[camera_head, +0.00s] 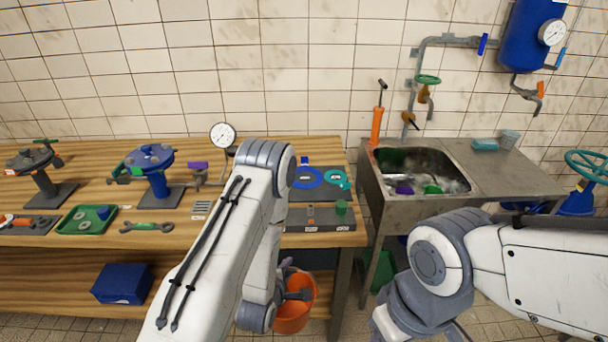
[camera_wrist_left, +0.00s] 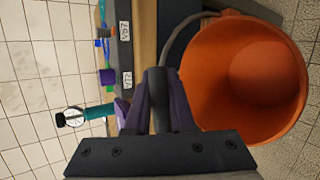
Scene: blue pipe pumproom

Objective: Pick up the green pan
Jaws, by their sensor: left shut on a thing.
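A shallow green pan (camera_head: 70,226) lies at the left on the wooden bench and holds grey round parts. Another green object (camera_head: 380,272), partly hidden, is under the sink; I cannot tell its full shape. My left gripper (camera_wrist_left: 158,88) is shut on the dark grip of the orange bucket's handle. The orange bucket (camera_head: 293,318) hangs or stands below the bench's front edge, partly behind my left arm; its open mouth shows in the left wrist view (camera_wrist_left: 285,100). My left gripper is far to the right of the green pan on the bench. My right gripper is out of view.
The wooden bench (camera_head: 130,250) carries a blue valve (camera_head: 150,158), a wrench (camera_head: 147,227) and a dark tray of parts (camera_head: 320,224). A blue box (camera_head: 122,284) sits on the lower shelf. A steel sink (camera_head: 395,205) stands to the right.

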